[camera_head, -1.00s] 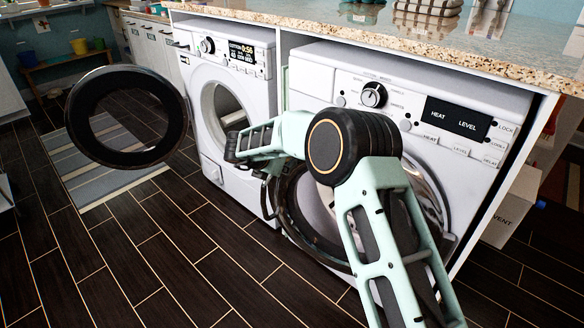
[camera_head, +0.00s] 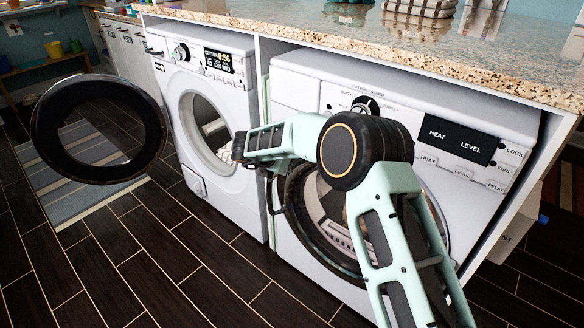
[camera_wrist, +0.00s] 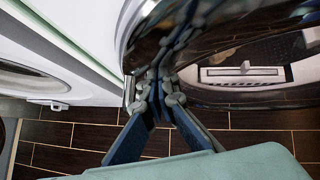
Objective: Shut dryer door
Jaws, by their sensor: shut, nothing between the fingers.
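The dryer (camera_head: 297,88) is the right-hand white machine with the heat level panel. Its round door (camera_head: 306,236) has a dark rim and looks ajar; my arm hides part of it, so the angle is hard to judge. The wrist view shows the door's dark glossy surface (camera_wrist: 225,28) close up, reflecting my fingers. My gripper (camera_wrist: 157,96) is shut and empty, its fingertips at the door's near edge. I cannot tell whether they touch it. In the head view the fingers are mostly hidden behind my arm.
The washer (camera_head: 203,78) stands left of the dryer, its round door (camera_head: 45,128) swung wide open over a striped rug (camera_head: 72,200). A granite counter (camera_head: 400,50) runs above both machines. The dark tiled floor (camera_head: 170,275) in front is clear.

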